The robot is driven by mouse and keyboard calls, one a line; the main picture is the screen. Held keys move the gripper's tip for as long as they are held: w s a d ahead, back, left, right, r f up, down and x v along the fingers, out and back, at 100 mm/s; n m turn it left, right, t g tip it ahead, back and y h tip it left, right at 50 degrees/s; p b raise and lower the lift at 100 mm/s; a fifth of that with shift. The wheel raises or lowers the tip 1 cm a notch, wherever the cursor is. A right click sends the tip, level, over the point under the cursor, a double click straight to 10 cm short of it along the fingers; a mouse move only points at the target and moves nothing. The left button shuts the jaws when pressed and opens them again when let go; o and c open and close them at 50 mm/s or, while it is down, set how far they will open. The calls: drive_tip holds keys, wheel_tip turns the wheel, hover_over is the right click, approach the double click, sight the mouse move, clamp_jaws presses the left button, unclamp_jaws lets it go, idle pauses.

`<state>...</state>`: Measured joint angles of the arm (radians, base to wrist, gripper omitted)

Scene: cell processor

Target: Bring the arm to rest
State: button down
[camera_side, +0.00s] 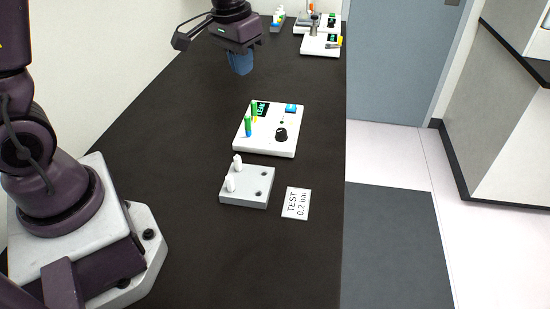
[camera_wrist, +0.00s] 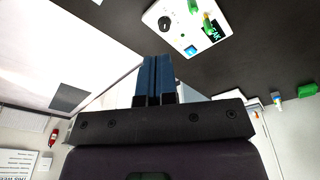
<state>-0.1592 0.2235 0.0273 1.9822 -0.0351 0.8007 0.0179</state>
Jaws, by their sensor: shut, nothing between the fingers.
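My gripper (camera_side: 241,64) hangs above the dark bench in the side view, beyond the white device. Its blue fingers point down, are shut together and hold nothing. In the wrist view the two blue fingers (camera_wrist: 157,75) lie side by side, touching, with a thin dark line between them. They are clear of every object on the bench.
A white device (camera_side: 267,146) with a black knob, blue button and green and blue uprights stands mid-bench. Nearer are a grey block (camera_side: 246,195) with two white pegs and a "TEST 0.2 bar" card (camera_side: 297,203). More equipment (camera_side: 318,44) stands at the far end.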

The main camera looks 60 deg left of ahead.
drive_tip(key=s+d+r+m+t, duration=0.1)
drive_tip(key=s+d+r+t, duration=0.1)
drive_tip(key=s+r, duration=0.3)
drive_tip(key=s+d+r+m+t, duration=0.1)
drive_tip(key=s+d+r, duration=0.3)
drive_tip(key=s, duration=0.8)
drive_tip(key=shift+d+r+t, duration=0.25)
drive_tip(key=shift+r+t, duration=0.25)
